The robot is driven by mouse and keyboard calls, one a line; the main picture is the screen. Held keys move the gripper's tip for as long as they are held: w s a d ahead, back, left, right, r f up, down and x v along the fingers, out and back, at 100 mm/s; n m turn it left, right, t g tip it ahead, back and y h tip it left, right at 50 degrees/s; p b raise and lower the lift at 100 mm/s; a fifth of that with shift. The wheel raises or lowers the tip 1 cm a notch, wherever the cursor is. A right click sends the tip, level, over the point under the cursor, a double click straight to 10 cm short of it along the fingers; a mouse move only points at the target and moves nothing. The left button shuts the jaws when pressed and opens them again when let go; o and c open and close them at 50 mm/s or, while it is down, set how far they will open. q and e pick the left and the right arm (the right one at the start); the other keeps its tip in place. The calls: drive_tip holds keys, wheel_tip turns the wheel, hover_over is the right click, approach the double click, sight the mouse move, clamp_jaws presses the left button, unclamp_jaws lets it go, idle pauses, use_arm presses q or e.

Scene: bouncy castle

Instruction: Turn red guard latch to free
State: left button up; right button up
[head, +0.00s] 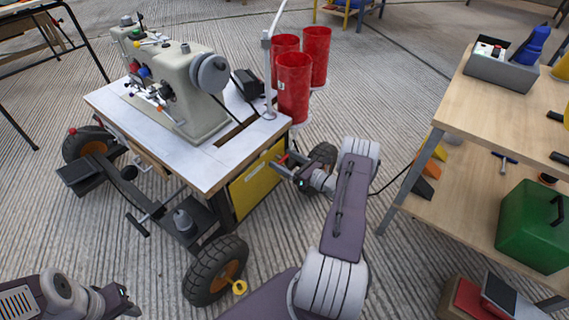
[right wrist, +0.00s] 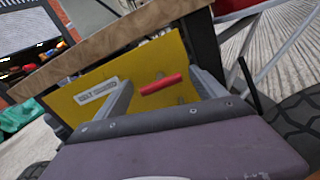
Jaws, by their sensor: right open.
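The red guard latch (right wrist: 160,85) is a short red bar on a yellow guard panel (right wrist: 90,90). It lies nearly level in the right wrist view, its right end a little higher. A white label (right wrist: 98,91) sits left of it. In the head view the yellow panel (head: 255,187) is on the sewing table's right side. My right gripper (right wrist: 163,88) is open in front of the panel, with the latch showing between its fingers; I cannot tell whether they touch it. In the head view my right gripper (head: 284,166) points left at the panel. My left gripper (head: 128,302) is at the bottom left.
The sewing machine (head: 185,85) stands on a wheeled table (head: 215,165). Three red bins (head: 293,85) stand behind it. A wooden workbench (head: 470,120) with a green box (head: 532,225) is at the right. Ribbed floor is open between them.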

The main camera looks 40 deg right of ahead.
drive_tip(key=c, duration=1.2)
drive_tip(key=shift+a+m, duration=0.1)
drive_tip(key=shift+m, duration=0.2)
drive_tip(key=m+p, duration=0.2)
drive_tip(key=shift+r+m, duration=0.1)
drive_tip(key=shift+m, duration=0.3)
drive_tip(key=m+p, duration=0.1)
drive_tip(key=m, duration=0.3)
drive_tip(key=shift+m, duration=0.3)
drive_tip(key=m+p, duration=0.1)
drive_tip(key=m, duration=0.8)
drive_tip(key=shift+m, duration=0.4)
